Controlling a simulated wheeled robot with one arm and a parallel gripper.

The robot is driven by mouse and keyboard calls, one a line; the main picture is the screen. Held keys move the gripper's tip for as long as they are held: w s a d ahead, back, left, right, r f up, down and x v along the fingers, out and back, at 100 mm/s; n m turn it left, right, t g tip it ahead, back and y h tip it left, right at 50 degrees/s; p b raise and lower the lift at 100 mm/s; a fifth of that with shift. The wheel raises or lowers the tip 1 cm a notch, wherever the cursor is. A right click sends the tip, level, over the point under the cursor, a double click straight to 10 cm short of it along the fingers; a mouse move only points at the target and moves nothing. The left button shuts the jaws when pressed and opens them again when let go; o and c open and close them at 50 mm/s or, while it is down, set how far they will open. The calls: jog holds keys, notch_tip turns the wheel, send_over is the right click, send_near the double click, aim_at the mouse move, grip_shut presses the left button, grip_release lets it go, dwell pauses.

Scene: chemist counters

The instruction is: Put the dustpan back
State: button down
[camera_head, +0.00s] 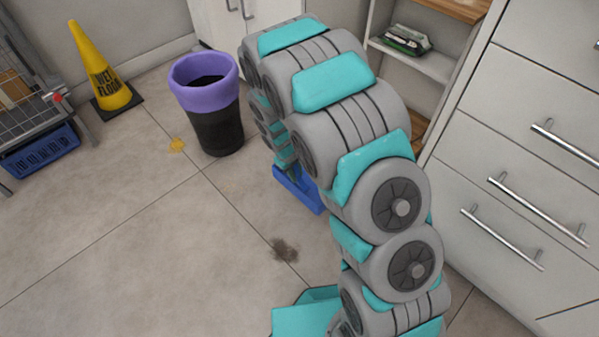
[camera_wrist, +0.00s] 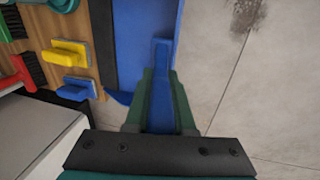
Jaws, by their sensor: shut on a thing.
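The blue dustpan (camera_head: 297,190) shows in the head view beyond my arm, low near the cabinets, partly hidden by the arm. In the wrist view the dustpan (camera_wrist: 135,45) extends ahead of my gripper (camera_wrist: 160,85), and its pan is cut off by the top edge. The green fingers are shut around its blue handle. A wooden board (camera_wrist: 65,10) with a yellow holder (camera_wrist: 66,53) and a blue holder (camera_wrist: 80,88) lies just left of the dustpan. I cannot tell whether the dustpan touches the board.
A black bin with a purple rim (camera_head: 207,98) stands left of my arm. A yellow wet-floor cone (camera_head: 103,72) stands at the back left. Drawers (camera_head: 520,150) line the right. A dark smudge (camera_head: 285,249) and a yellow spot (camera_head: 177,145) mark the open floor.

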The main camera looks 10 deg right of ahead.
jog(key=shift+w+d+f+b, duration=0.1)
jog(key=shift+w+d+f, duration=0.15)
jog(key=shift+w+f, duration=0.35)
jog(key=shift+w+d+f+b, duration=0.15)
jog(key=shift+w+d+f, duration=0.1)
jog(key=shift+w+f, duration=0.4)
jog(key=shift+w+d+f+b, duration=0.1)
jog(key=shift+w+d+f, duration=0.15)
jog(key=shift+w+f, duration=0.35)
jog(key=shift+s+f, duration=0.1)
jog(key=shift+s, duration=0.05)
jog(key=shift+f, duration=0.4)
jog(key=c, duration=0.8)
grip_release()
jog(key=shift+o, duration=0.2)
jog(key=shift+r, duration=0.1)
